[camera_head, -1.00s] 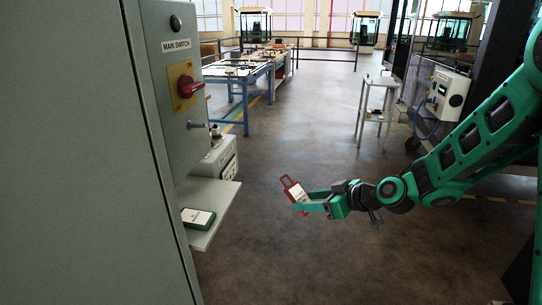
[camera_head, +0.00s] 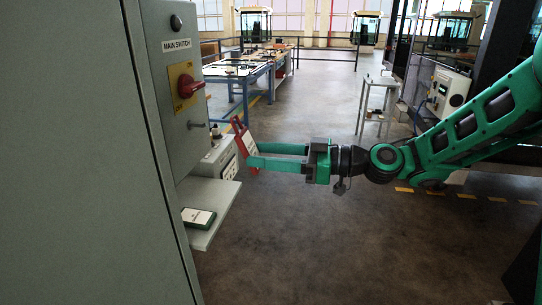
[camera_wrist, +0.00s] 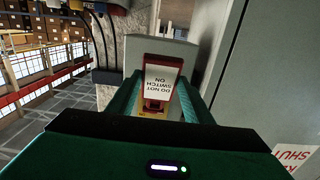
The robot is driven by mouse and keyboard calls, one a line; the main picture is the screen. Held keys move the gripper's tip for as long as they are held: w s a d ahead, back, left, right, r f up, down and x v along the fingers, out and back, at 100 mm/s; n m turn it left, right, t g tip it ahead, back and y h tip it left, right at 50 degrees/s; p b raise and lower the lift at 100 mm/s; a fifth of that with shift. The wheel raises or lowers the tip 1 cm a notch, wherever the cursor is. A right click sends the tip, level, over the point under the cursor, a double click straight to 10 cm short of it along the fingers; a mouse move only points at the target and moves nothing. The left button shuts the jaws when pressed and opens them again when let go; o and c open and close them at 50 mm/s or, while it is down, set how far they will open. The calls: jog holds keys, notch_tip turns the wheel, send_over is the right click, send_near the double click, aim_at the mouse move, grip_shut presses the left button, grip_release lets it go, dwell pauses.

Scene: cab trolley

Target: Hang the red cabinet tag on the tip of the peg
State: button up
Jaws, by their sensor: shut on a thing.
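The red cabinet tag (camera_head: 247,145) has a red frame and a white label. My gripper (camera_head: 251,156) is shut on it, tilted with its loop end up and to the left. In the wrist view the tag (camera_wrist: 160,85) sits between my green fingers, and its label reads "DO NOT SWITCH ON". The metal peg (camera_head: 197,125) sticks out from the grey cabinet face, below the red switch. The tag is to the right of the peg and apart from it in the picture. I cannot make out the peg in the wrist view.
The red rotary switch (camera_head: 190,87) juts from the cabinet above the peg. A small shelf (camera_head: 225,194) below holds a dark green tag with a white label (camera_head: 198,216). A grey box (camera_head: 219,157) stands behind the shelf. Open floor lies to the right.

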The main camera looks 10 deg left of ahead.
jog(key=a+f, duration=0.1)
jog(key=a, duration=0.7)
jog(key=shift+w+a+f, duration=0.3)
jog(key=shift+a, duration=0.1)
dwell(0.7)
dwell(0.6)
jog(key=o, duration=1.1)
